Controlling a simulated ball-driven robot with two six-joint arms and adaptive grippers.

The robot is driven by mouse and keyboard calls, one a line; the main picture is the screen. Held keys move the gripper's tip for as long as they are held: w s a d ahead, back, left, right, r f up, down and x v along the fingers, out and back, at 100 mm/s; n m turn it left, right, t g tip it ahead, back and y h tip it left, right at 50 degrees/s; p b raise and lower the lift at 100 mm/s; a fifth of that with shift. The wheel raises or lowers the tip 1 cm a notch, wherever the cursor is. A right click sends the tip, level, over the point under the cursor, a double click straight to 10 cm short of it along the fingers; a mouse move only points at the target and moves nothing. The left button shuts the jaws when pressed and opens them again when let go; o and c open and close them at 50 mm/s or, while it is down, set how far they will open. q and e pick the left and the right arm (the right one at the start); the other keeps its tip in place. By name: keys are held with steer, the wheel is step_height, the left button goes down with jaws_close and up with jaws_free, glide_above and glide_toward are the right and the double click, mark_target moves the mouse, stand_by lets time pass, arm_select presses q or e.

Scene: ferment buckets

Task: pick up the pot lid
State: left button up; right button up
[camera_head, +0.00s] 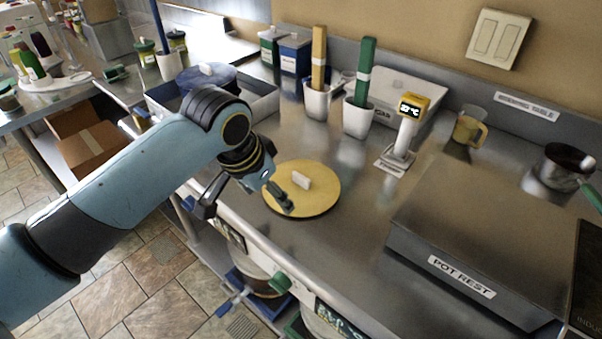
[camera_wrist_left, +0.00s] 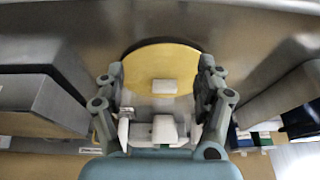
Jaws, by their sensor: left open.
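The pot lid (camera_head: 322,195) is a round yellow disc lying flat on the metal counter, with a small pale block handle (camera_head: 301,180) on top. My left gripper (camera_head: 244,203) is open and empty, at the lid's left side; one finger overlaps the lid in the head view. In the left wrist view the lid (camera_wrist_left: 145,65) and its handle (camera_wrist_left: 164,86) show between the two spread fingers (camera_wrist_left: 159,80), apart from them. Whether the fingertips touch the lid is unclear. My right gripper is not in view.
A grey raised box labelled "POT REST" (camera_head: 440,235) stands to the right. White cups (camera_head: 358,119) with tall handles, a thermometer stand (camera_head: 402,142) and an amber jug (camera_head: 468,130) are behind. Buckets (camera_head: 262,278) sit below the counter's front edge. Bare counter surrounds the lid.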

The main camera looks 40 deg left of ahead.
arm_select(q)
glide_toward(301, 176)
steer(key=x, duration=0.3)
steer(key=shift+s+a+f+p, duration=0.1)
steer(key=shift+a+f+p, duration=0.15)
steer(key=shift+f+p, duration=0.15)
steer(key=shift+t, duration=0.3)
steer(key=x, duration=0.5)
steer(key=shift+d+f+p, duration=0.25)
steer(key=shift+p, duration=0.05)
steer(key=c, duration=1.3)
steer(key=shift+r, duration=0.1)
